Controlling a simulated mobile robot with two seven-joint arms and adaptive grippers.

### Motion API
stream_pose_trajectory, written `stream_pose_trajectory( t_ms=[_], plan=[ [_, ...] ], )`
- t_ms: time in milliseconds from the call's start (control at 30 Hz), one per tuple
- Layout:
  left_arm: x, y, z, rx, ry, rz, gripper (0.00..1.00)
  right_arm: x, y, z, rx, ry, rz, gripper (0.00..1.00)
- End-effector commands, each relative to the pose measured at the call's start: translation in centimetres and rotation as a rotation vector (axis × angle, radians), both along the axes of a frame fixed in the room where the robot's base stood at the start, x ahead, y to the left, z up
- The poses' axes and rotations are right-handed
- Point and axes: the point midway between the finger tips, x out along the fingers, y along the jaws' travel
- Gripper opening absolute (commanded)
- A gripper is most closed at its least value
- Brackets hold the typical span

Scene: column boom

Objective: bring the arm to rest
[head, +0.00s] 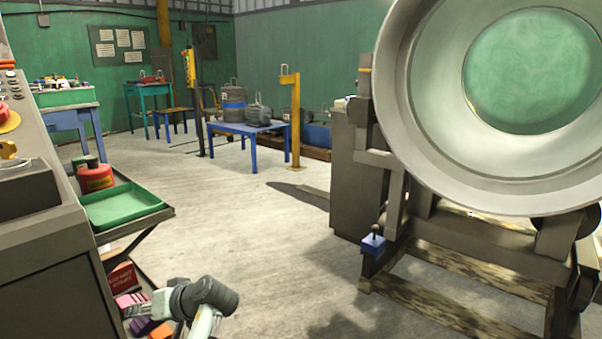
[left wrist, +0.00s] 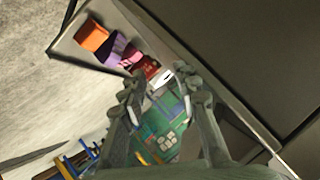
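My left arm comes up from the bottom of the head view. Its gripper (head: 140,310) is small there, in front of the lower shelf of the grey console at left. In the left wrist view the two fingers of the left gripper (left wrist: 163,84) stand apart with nothing between them. Beyond the fingertips lie an orange block (left wrist: 92,35), purple and pink blocks (left wrist: 122,47) and a dark red box (left wrist: 150,66) on a shelf. The red box also shows in the head view (head: 122,277). My right gripper is in neither view.
A green tray (head: 122,206) and a red can (head: 95,178) sit on the console's side shelf. A large metal ring (head: 420,110) stands on a frame with timber skids (head: 440,306) at right. Blue tables (head: 245,130) stand farther back. The middle floor (head: 240,240) is clear.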

Motion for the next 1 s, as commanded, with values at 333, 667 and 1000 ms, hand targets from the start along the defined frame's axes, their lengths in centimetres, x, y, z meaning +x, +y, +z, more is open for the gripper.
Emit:
stream_pose_trajectory(
  t_ms=[333,667,1000],
  plan=[
    [-18.1,-2.1,-18.0,-0.382,0.368,-0.429,0.31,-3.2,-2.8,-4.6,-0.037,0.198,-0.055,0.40],
    [-27.5,-5.4,-20.6,-0.580,0.445,-0.615,0.31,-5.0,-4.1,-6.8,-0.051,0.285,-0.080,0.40],
    [-27.7,-5.5,-20.7,-0.586,0.446,-0.617,0.31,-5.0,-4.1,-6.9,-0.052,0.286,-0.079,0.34]
  ],
)
